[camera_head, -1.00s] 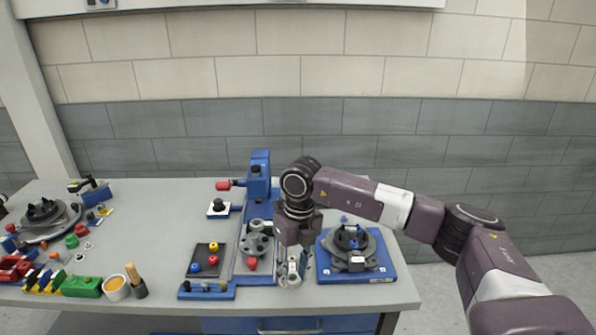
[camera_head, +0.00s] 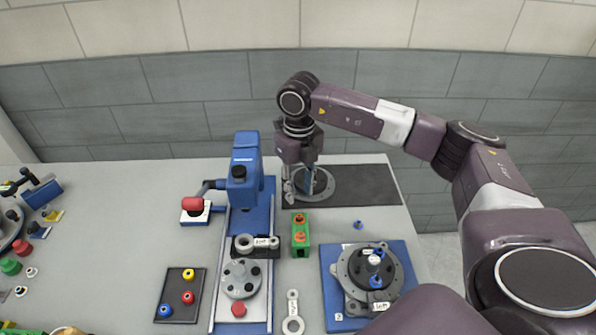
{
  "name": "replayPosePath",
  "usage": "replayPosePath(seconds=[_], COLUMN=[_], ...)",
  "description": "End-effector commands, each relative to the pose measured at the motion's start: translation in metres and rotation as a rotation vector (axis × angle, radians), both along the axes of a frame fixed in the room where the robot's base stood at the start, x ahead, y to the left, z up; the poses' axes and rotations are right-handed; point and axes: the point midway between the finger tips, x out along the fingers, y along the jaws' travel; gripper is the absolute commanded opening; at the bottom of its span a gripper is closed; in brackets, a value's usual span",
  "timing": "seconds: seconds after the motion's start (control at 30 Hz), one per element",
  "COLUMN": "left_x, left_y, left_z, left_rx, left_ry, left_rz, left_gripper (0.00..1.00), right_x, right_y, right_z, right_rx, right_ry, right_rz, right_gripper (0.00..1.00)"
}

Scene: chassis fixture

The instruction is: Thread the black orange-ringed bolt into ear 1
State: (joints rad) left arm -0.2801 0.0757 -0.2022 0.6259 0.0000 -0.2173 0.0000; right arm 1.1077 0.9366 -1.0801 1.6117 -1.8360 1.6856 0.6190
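Two orange-ringed bolt heads stand in a green block (camera_head: 300,251), one at the back (camera_head: 299,218) and one nearer (camera_head: 299,238); their shafts are hidden. A round grey part (camera_head: 346,272) with projecting ears sits on a blue plate at the right, with blue-ringed pieces on it. I cannot tell which ear is 1. My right gripper (camera_head: 303,190) points down behind the green block, at the left side of a grey disc (camera_head: 326,184) on a dark mat. Something blue shows beside its fingers. I cannot tell whether it holds anything. My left gripper is out of view.
A blue press (camera_head: 240,180) with a red knob stands left of the green block. A loose grey link (camera_head: 293,325) lies in front of the block. A dark tray (camera_head: 175,300) with coloured-ringed pieces is at front left. A blue-ringed piece (camera_head: 358,225) stands alone behind the plate.

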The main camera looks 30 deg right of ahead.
Motion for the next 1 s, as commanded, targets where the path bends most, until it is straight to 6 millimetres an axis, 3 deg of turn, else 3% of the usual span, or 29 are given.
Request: replayPosePath(seconds=[0.1,0.27,0.47,0.6,0.77,1.0], left_x=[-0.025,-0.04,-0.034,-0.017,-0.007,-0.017], left_y=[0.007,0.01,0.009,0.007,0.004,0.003], left_z=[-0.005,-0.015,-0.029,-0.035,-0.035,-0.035], left_rx=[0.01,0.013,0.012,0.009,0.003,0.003], left_ry=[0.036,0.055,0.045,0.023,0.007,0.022], left_rz=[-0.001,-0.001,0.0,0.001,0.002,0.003], left_gripper=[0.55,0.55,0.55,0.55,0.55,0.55], right_x=[0.0,-0.001,-0.001,0.0,0.0,0.0], right_y=[0.0,0.0,0.0,0.0,0.0,0.0], right_z=[-0.006,-0.02,-0.045,-0.057,-0.061,-0.06], right_rx=[0.0,-0.001,-0.001,0.0,0.0,0.0], right_ry=[0.002,0.002,0.002,0.0,0.0,0.0], right_rz=[0.0,0.0,0.0,0.0,0.0,0.0], right_gripper=[0.3,0.3,0.3,0.3,0.3,0.3])
